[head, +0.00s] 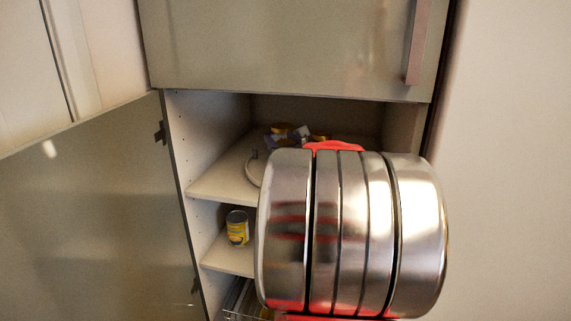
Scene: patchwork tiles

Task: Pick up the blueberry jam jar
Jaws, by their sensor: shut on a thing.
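My arm's large shiny metal link with red parts fills the lower middle of the head view. My gripper is hidden behind it, so I cannot see its fingers or what is between them. A cluster of small items (286,134) with gold-brown and purplish parts shows on the upper shelf, just above and behind my arm. I cannot tell whether one of these is the blueberry jam jar, as they are small and partly covered.
The cabinet's upper shelf (222,184) also holds a pale round item (254,171), partly hidden by my arm. A yellow can (237,228) stands on the shelf below. A wire rack (240,299) is lower down. The cabinet door (90,215) stands open at left; a closed upper door (280,45) is above.

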